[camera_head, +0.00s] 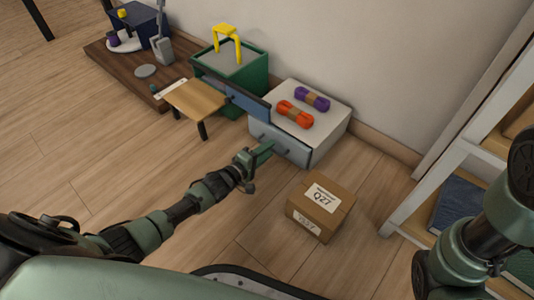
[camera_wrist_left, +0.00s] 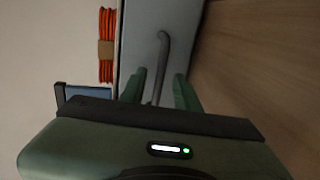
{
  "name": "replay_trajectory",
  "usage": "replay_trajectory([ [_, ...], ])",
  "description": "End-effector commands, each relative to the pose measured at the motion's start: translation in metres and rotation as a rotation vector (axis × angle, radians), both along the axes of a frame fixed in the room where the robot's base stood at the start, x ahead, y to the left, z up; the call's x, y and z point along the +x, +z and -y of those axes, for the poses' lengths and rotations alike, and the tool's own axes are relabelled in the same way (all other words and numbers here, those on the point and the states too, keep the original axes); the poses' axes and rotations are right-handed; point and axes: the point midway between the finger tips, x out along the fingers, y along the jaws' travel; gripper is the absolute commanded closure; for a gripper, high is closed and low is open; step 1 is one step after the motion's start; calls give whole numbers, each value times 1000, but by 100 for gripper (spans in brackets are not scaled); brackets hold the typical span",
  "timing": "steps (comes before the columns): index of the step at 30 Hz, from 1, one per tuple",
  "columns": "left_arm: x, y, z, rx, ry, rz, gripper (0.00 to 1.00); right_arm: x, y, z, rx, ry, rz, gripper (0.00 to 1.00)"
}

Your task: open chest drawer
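The low chest (camera_head: 330,103) has a white top and stands against the wall in the head view. Its grey-blue drawer front (camera_head: 296,150) faces my left arm, and the drawer looks closed. My left gripper (camera_head: 266,148) is at this front. In the left wrist view the dark bar handle (camera_wrist_left: 163,45) runs in between the two green fingers of my left gripper (camera_wrist_left: 160,90). The fingers are apart, with a gap on each side of the handle. My right arm shows at the lower right of the head view, but its gripper is not seen.
An orange cord bundle (camera_head: 295,114) and a purple one (camera_head: 312,99) lie on the chest. A cardboard box (camera_head: 321,206) stands on the floor right of my left gripper. A green box (camera_head: 236,72) and small wooden table (camera_head: 195,99) stand left. A shelf (camera_head: 455,165) is right.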

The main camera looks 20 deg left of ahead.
Motion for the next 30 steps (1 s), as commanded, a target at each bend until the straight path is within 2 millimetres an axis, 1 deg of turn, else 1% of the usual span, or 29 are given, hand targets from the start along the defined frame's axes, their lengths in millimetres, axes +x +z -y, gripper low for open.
replay_trajectory([
  [6,0,1,0,0,0,0,68,0,0,0,-1,0,1,64],
  [8,0,1,0,0,0,0,85,0,0,0,-1,0,1,64],
  [9,0,1,0,0,0,0,96,0,0,0,-1,0,1,64],
  [10,0,1,0,0,0,0,100,0,0,0,-1,0,1,64],
  [30,0,0,0,0,0,0,100,0,0,0,-1,0,1,64],
])
